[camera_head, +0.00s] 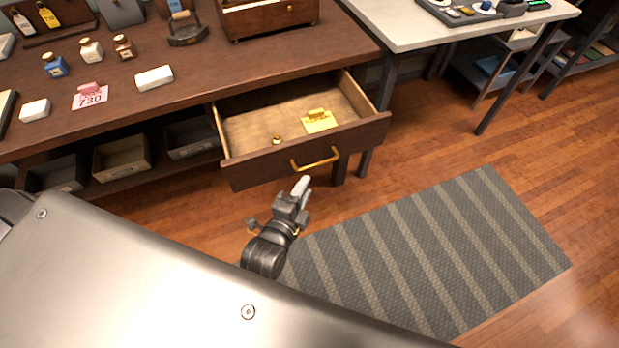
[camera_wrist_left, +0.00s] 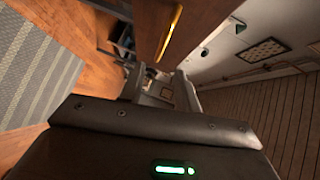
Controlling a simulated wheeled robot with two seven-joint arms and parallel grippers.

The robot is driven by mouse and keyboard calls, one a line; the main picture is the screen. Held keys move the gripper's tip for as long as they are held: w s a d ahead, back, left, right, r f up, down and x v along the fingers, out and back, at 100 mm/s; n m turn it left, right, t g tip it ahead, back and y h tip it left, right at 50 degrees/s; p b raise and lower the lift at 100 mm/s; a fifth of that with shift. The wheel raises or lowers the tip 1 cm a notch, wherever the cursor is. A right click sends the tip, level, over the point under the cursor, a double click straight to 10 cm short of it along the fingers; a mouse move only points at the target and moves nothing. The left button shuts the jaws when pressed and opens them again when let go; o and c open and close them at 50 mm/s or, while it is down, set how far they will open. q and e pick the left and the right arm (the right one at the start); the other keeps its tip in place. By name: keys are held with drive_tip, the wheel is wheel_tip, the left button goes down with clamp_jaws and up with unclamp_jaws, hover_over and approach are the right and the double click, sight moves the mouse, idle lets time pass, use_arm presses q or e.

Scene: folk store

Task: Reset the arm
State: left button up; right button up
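My left gripper (camera_head: 300,190) is in front of and just below the open drawer's front, apart from its brass handle (camera_head: 316,160). In the left wrist view, its two fingers stand apart with a gap between them (camera_wrist_left: 160,88), and nothing shows held there. The brass handle (camera_wrist_left: 170,35) also shows in that view, beyond the fingers. The wooden drawer (camera_head: 365,132) is pulled out from the dark desk. A yellow tag (camera_head: 319,122) and a small round item (camera_head: 277,140) lie inside it. My right gripper is not in view.
The desk top (camera_head: 210,75) holds several small bottles, white blocks and a pink tag (camera_head: 90,97). Open bins (camera_head: 122,157) sit on the shelf below. A pale table (camera_head: 400,30) stands at the back right. A striped rug (camera_head: 430,250) lies on the clear floor.

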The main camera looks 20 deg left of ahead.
use_arm(q)
drive_tip(key=shift+s, duration=0.25)
idle(0.4)
drive_tip(key=s+a+f+n+g, duration=0.2)
drive_tip(key=f+n, duration=0.1)
drive_tip(key=f, duration=0.7)
drive_tip(key=s+a+f+n+g, duration=0.1)
drive_tip(key=s+f+n+g, duration=0.2)
drive_tip(key=f, duration=0.7)
drive_tip(key=s+a+f+n+g, duration=0.2)
drive_tip(key=f+n, duration=0.1)
drive_tip(key=f, duration=0.7)
drive_tip(key=s+a+f+n+g, duration=0.2)
drive_tip(key=s+f, duration=0.3)
drive_tip(key=s, duration=0.4)
drive_tip(key=s+a+f+n+g+y+p, duration=0.1)
drive_tip(key=s+a+f+g, duration=0.2)
drive_tip(key=s+f, duration=0.3)
drive_tip(key=s+a+f+n+g, duration=0.2)
drive_tip(key=s+f, duration=0.4)
drive_tip(key=s, duration=0.5)
drive_tip(key=shift+s+a+n+g, duration=0.3)
drive_tip(key=shift+a+g, duration=0.4)
drive_tip(key=shift+a, duration=0.4)
